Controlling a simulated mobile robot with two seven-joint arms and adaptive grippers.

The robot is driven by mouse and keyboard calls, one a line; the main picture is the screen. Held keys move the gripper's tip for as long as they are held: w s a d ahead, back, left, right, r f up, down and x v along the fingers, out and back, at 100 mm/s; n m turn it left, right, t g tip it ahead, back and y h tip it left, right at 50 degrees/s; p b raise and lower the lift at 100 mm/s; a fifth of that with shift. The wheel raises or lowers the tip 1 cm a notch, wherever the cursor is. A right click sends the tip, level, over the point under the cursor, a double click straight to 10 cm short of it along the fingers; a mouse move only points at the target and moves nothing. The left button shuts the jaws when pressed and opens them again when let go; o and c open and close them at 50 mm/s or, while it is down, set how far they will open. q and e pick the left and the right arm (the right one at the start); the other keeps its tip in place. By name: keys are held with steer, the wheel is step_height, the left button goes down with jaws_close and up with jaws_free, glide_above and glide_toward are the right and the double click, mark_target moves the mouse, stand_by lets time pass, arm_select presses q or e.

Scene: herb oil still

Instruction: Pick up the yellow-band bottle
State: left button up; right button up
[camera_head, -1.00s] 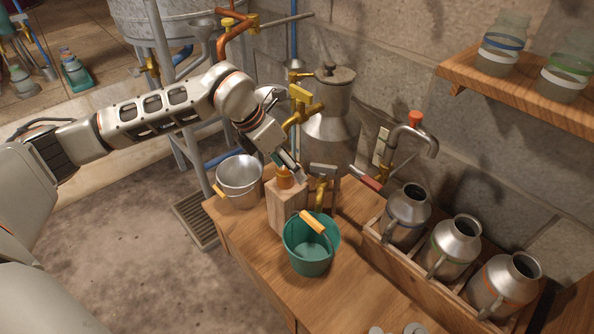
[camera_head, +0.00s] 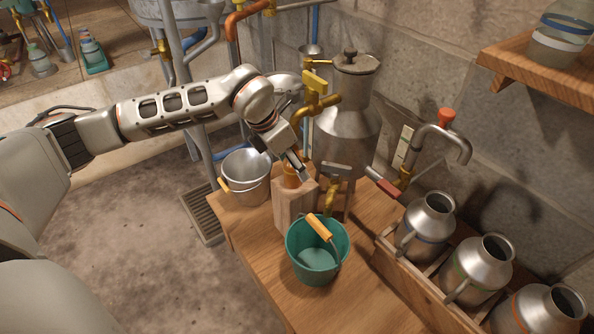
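I cannot make out a bottle with a clear yellow band. A small orange piece (camera_head: 291,176), perhaps part of a bottle, sits at the top of an upright wooden block (camera_head: 292,212) on the bench. My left gripper (camera_head: 301,171) points down at this piece from above, close to it or touching it. The fingers overlap and are too small to tell whether they are shut on it. A clear bottle (camera_head: 556,44) with blue and white bands stands on the wall shelf, cut by the frame edge. My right gripper is out of view.
A green bucket (camera_head: 301,240) with an orange handle stands in front of the block. A metal bucket (camera_head: 246,190) stands left of it. The still (camera_head: 346,128) and brass taps are behind. Crated metal jugs (camera_head: 428,222) stand right. Bare bench lies in front.

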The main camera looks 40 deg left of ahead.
arm_select(q)
steer(key=shift+w+f, duration=0.15)
steer(key=shift+f, duration=0.35)
steer(key=shift+r, duration=0.3)
steer(key=c, duration=1.5)
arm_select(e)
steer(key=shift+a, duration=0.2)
arm_select(q)
steer(key=shift+o, duration=0.2)
steer(key=shift+d+r, duration=0.1)
